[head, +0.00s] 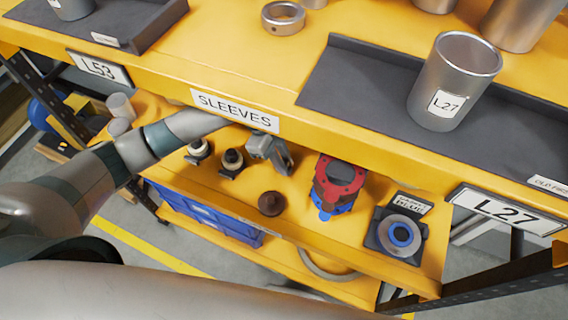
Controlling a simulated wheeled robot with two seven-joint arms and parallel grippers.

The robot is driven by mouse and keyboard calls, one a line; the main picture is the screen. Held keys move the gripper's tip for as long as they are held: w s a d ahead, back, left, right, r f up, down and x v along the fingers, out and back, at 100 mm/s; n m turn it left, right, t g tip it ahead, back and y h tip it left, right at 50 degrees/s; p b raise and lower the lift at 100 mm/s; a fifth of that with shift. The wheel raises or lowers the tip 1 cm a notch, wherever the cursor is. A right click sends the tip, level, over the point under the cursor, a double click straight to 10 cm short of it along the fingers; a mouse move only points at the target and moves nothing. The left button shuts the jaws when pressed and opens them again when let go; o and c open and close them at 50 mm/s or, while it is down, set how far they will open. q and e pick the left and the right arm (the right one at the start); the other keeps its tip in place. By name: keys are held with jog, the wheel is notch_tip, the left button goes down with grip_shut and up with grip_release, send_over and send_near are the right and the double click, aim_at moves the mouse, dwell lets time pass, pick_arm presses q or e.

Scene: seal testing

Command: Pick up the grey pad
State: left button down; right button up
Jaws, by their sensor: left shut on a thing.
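My left gripper (272,153) reaches in from the left, under the SLEEVES label, over the lower yellow shelf. It is shut on a small grey piece (284,160) that looks like the grey pad. The jaws and the wrist hide much of it, so its full shape cannot be told. The piece shows above the shelf surface, and whether it touches the shelf cannot be told. My right gripper is not in view.
On the lower shelf are two black fittings (232,160), a brown knob (271,203), a red and blue flanged part (337,182) and a dark stand with a blue-centred ring (402,235). The upper shelf edge (330,130) overhangs. A blue crate (205,216) is below.

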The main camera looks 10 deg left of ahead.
pick_arm(q)
notch_tip(320, 180, up, 8)
jog(key=shift+f+b, duration=0.15)
jog(key=shift+b, duration=0.85)
jog(key=shift+r, duration=0.75)
jog(key=c, duration=2.2)
grip_release()
grip_shut()
jog(key=shift+s, duration=0.1)
